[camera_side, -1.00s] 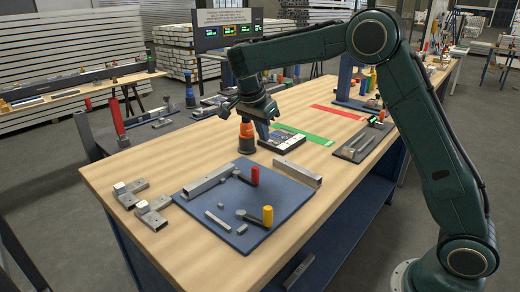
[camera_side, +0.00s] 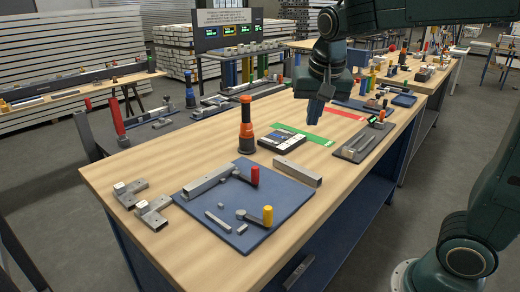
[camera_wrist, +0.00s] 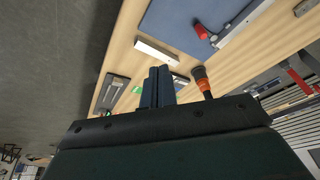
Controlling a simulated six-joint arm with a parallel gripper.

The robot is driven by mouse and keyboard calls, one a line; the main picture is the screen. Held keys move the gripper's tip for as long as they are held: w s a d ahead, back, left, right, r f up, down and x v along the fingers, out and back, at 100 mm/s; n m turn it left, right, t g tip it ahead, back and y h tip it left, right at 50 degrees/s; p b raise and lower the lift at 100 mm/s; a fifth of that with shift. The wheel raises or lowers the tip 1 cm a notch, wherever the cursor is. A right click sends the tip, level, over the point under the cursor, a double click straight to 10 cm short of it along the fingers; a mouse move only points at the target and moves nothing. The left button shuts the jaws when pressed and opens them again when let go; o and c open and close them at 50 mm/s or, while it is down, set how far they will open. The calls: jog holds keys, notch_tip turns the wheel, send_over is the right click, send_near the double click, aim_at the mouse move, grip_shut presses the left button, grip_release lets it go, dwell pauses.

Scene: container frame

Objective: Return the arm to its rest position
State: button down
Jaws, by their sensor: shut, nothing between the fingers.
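My gripper (camera_side: 313,112) hangs above the far part of the wooden workbench (camera_side: 140,240) in the side view, fingers pointing down. Its fingers are together with nothing between them. In the wrist view the two blue fingers (camera_wrist: 158,85) lie side by side over the bench. My gripper is apart from everything on the bench in the side view. Part of my arm runs out of the top of the side view.
A blue plate (camera_side: 255,232) with metal bars, a red-handled clamp (camera_side: 254,177) and a yellow-handled clamp (camera_side: 267,214) lies at the front. An orange-and-black post (camera_side: 246,135) stands behind it. A dark tray (camera_side: 365,143) lies at the right edge. Green (camera_side: 318,138) and red (camera_side: 335,112) strips mark the bench.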

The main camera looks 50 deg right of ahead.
jog(key=s+a+f+n+t+y, duration=0.1)
jog(key=s+n, duration=0.3)
jog(key=s, duration=0.4)
jog(key=s+a+f+n+t+y, duration=0.1)
jog(key=s+a+n, duration=0.3)
jog(key=s, duration=0.4)
jog(key=shift+s+f+n+t, duration=0.3)
jog(key=shift+f+n, duration=0.3)
jog(key=shift+f, duration=0.25)
